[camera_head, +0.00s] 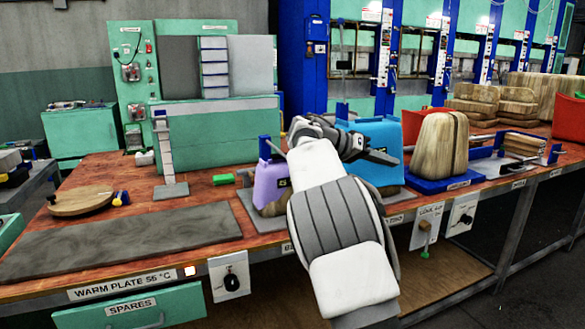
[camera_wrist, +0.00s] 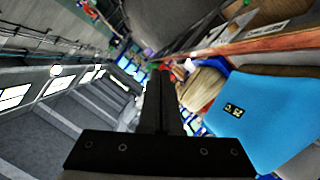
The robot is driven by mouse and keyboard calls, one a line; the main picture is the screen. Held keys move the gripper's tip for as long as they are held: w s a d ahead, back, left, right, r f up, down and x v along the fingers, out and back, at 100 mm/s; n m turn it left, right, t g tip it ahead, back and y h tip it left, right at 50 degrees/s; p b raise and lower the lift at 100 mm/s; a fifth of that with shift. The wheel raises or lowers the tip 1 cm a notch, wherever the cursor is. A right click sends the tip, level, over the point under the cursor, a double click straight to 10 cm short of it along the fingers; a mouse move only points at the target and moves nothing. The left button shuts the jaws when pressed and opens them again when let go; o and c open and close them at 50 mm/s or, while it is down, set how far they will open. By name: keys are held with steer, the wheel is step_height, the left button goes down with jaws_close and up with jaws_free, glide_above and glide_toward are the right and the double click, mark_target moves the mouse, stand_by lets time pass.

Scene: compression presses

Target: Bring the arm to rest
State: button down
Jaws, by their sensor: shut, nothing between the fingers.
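My gripper (camera_head: 383,157) is at the end of my white and grey arm, above the bench in the head view. Its fingers point right, in front of a blue block-like object (camera_head: 372,135). In the wrist view, my gripper (camera_wrist: 163,75) shows its dark fingers together with nothing between them. The blue object (camera_wrist: 262,118) fills the right side of the wrist view, with a small dark display on it. I cannot tell from these views whether the fingers touch it.
A purple object (camera_head: 270,184) stands left of my arm, partly hidden. A wooden block (camera_head: 440,145) sits on a blue base to the right. The grey warm plate (camera_head: 120,245) is bare. A round wooden board (camera_head: 80,201) lies at the left. Presses (camera_head: 365,50) stand behind.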

steer(key=s+d+f+n+y, duration=0.25)
steer(key=s+y, duration=0.45)
steer(key=s, duration=0.8)
steer(key=s+a+f+n+t+y, duration=0.1)
steer(key=s+a+f+n+y, duration=0.2)
steer(key=s, duration=0.6)
steer(key=s+a+f+y, duration=0.1)
steer(key=s+a+f, duration=0.25)
steer(key=s, duration=0.45)
steer(key=s+a+f+n+t+y, duration=0.1)
steer(key=s+a+f+n+y, duration=0.15)
steer(key=s+a, duration=0.45)
step_height(320, 180, up, 20)
steer(key=s+d+p, duration=0.2)
steer(key=p, duration=1.8)
steer(key=shift+s+r+m, duration=0.2)
steer(key=shift+s+m, duration=0.1)
